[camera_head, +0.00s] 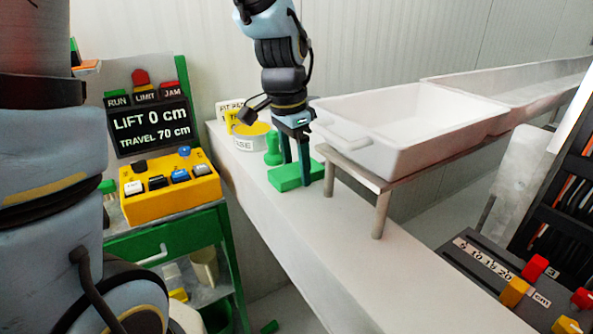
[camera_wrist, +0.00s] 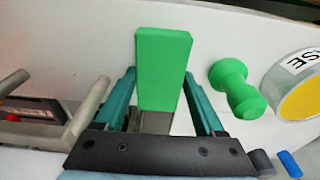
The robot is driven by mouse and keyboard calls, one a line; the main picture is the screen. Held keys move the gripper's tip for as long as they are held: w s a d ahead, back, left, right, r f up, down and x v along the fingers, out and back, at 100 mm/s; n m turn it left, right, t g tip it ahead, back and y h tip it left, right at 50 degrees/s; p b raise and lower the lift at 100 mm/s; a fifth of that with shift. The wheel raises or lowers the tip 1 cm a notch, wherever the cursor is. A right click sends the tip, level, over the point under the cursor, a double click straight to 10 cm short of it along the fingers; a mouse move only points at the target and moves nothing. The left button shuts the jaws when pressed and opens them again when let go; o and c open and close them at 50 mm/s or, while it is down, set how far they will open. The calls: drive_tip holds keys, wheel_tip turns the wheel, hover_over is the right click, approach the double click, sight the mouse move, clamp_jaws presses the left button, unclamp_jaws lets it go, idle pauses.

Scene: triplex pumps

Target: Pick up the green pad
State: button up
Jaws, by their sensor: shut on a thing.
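The green pad (camera_head: 291,177) is a flat rectangular block at the white ledge, left of the white tray's metal stand. My gripper (camera_head: 298,173) reaches down to it from above, with its dark teal fingers at the pad. In the wrist view the pad (camera_wrist: 163,60) sits between the two fingertips (camera_wrist: 160,76), and its far part extends past them. My gripper is shut on the pad. I cannot tell whether the pad touches the ledge or is slightly raised.
A green knobbed piece (camera_head: 273,150) and a round yellow-and-grey container (camera_head: 250,136) stand close to the pad. The white tray (camera_head: 400,125) on its metal stand (camera_head: 380,212) is to the right. The ledge (camera_head: 350,270) is bare toward the front.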

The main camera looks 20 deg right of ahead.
wheel_tip(320, 180, up, 28)
drive_tip(key=b, duration=0.3)
idle(0.4)
